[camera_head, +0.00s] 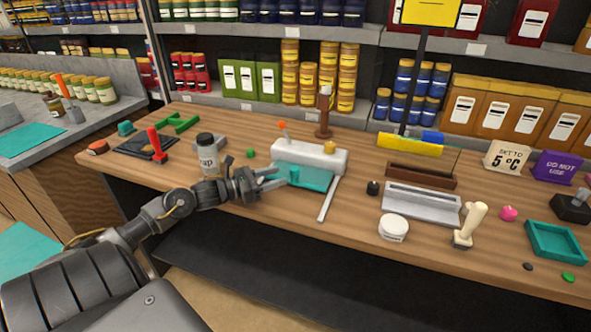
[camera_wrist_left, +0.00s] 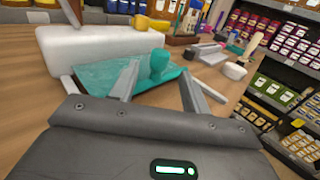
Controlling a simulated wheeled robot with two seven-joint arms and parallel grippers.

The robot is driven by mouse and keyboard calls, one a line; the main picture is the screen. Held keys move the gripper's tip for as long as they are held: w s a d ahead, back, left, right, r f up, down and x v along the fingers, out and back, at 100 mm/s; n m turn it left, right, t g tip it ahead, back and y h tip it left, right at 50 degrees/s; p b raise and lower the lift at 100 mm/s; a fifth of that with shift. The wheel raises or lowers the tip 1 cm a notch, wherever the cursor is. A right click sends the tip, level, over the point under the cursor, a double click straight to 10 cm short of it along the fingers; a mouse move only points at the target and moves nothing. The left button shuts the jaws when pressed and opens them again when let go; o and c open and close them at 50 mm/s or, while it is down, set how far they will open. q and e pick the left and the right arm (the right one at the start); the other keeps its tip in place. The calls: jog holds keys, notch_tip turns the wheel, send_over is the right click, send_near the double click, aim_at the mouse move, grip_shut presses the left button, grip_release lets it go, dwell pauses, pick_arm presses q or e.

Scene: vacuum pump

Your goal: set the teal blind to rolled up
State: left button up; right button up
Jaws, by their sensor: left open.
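The teal blind (camera_head: 314,180) extends as a flat sheet from the front of a white housing (camera_head: 325,157) on the wooden counter. A teal knob (camera_head: 293,173) stands up near its outer edge. In the left wrist view the blind (camera_wrist_left: 100,74), knob (camera_wrist_left: 159,66) and housing (camera_wrist_left: 98,45) also show. My left gripper (camera_head: 281,180) is open at the left front of the blind. In the wrist view its fingers (camera_wrist_left: 160,76) stand on either side of the knob's line; I cannot tell if they touch it. My right gripper is not in view.
An orange-tipped lever (camera_head: 284,131) and a brown post (camera_head: 324,112) stand behind the housing. A thin pale bar (camera_head: 328,200) runs forward at its right. A white round tin (camera_head: 393,228) sits further right.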

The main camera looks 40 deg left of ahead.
aim_at(292, 169)
pick_arm(q)
jog(key=p+x, duration=0.1)
jog(key=x, duration=0.5)
jog(key=shift+r+p, duration=0.1)
jog(key=shift+p, duration=0.2)
jog(key=shift+w+d, duration=0.2)
jog(key=shift+w, duration=0.2)
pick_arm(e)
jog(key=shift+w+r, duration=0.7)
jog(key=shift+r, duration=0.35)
pick_arm(q)
grip_shut()
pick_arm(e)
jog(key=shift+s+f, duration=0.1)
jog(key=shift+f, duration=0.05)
